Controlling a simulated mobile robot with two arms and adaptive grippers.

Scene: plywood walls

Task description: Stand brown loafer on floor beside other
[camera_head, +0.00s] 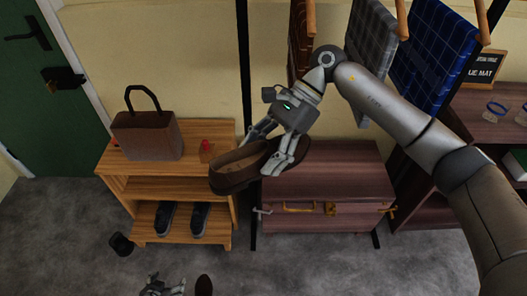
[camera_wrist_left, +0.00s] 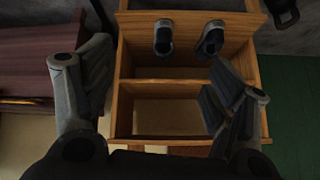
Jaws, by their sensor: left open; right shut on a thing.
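A brown loafer (camera_head: 230,175) is held in the air by my right gripper (camera_head: 272,152), whose fingers are shut on it. The loafer is in front of the right end of the wooden shoe bench, with its opening facing up. A second brown, rounded thing, apparently the other loafer (camera_head: 204,286), is on the floor at the bottom edge of the head view, partly cut off. My left gripper (camera_head: 162,286) is low at the bottom edge, just left of it. In the left wrist view its fingers are spread, with nothing between them.
The wooden bench (camera_head: 228,215) carries a brown bag (camera_head: 146,135) and a small red-topped item (camera_head: 206,147); dark shoes (camera_head: 199,220) stand on its lower shelf. A black shoe-like thing (camera_head: 121,244) lies left. A dark chest (camera_head: 330,180) stands right. Grey floor (camera_head: 330,270) is clear ahead.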

